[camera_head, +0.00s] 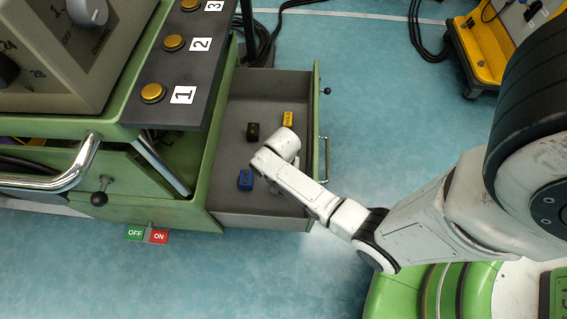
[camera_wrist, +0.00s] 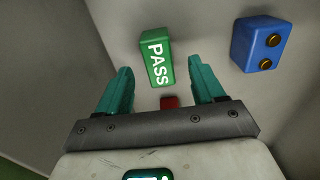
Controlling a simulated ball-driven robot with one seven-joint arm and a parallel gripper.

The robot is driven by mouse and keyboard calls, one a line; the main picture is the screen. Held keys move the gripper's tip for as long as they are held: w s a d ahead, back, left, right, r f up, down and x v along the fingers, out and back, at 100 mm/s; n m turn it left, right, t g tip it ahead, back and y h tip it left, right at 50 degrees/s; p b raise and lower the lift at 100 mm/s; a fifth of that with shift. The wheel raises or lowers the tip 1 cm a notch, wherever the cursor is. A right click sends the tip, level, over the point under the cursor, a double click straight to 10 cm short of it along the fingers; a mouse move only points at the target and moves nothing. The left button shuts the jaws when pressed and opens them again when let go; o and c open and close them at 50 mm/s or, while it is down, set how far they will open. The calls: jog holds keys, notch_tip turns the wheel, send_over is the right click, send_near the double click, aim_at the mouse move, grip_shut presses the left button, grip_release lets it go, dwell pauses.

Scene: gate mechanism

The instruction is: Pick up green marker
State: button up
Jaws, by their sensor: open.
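The green marker is a small green block with the white word PASS (camera_wrist: 157,58), seen in the wrist view just beyond the fingertips and roughly centred between them. My gripper (camera_wrist: 160,80) is open and empty, its teal fingers on either side below the block. In the head view my gripper's end is over the open drawer (camera_head: 262,207), and my arm hides the green block there. I cannot tell the exact gap between fingertips and block.
A blue block (camera_wrist: 259,44) with gold studs lies right of the green one. A small red piece (camera_wrist: 169,102) shows between the fingers.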

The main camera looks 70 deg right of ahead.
notch_tip(320, 180, down, 5)
jog(key=b, duration=0.3)
jog(key=shift+s, duration=0.1)
jog(key=shift+r, duration=0.15)
jog(key=shift+c, duration=0.4)
jog(key=c, duration=1)
notch_tip(320, 180, up, 30)
jog(key=p, duration=2.7)
jog(key=shift+p, duration=0.3)
jog(key=shift+s, duration=0.1)
